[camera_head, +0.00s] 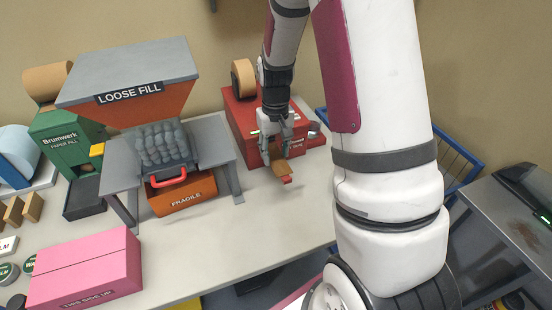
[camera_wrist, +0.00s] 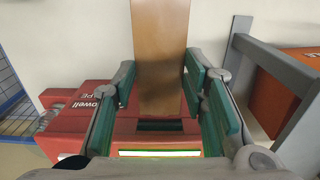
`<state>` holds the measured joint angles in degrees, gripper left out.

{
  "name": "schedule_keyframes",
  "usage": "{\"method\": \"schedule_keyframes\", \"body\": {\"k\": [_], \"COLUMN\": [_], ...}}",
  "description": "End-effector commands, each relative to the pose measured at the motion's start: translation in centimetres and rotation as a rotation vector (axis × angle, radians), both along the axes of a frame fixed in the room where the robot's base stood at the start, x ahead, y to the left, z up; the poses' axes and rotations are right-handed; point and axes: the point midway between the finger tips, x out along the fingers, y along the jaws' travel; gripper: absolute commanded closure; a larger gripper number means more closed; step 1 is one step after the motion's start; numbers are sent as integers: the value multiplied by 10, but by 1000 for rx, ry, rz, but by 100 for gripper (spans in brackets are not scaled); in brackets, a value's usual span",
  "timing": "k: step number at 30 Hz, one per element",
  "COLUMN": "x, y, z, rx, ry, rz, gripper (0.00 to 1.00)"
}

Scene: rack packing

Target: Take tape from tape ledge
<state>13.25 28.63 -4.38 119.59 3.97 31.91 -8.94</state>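A strip of brown tape (camera_head: 281,167) sticks out from the front of the red tape machine (camera_head: 240,112) in the head view, with a small red piece at its outer end. In the wrist view the strip (camera_wrist: 160,50) runs up the middle of the picture. My gripper (camera_head: 277,150) is at the front of the machine, over the inner end of the tape. In the wrist view its green-padded fingers (camera_wrist: 158,85) are spread, one on each side of the strip. I cannot tell whether the pads touch its edges. Part of the ledge is hidden by my gripper.
Left of the machine stands the grey loose fill hopper (camera_head: 130,75), with an orange box (camera_head: 182,196) under its stand. A pink box (camera_head: 85,270) lies at the front left. The middle front of the table is clear. A blue wire basket (camera_head: 458,160) stands to the right.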

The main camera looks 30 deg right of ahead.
Motion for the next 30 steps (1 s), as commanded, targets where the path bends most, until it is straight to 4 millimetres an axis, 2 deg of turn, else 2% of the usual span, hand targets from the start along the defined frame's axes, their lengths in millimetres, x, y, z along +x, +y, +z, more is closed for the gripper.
{"method": "schedule_keyframes", "body": {"k": [14,20,25,26,28,30], "x": [0,1,2,-6,-20,-36], "y": [0,0,0,3,10,18], "z": [2,16,38,37,38,40], "rx": [0,-2,-1,0,1,1], "ry": [-1,-3,-5,-1,1,-1], "rz": [0,0,0,1,1,2], "gripper": [70,70,70,70,79,100]}}
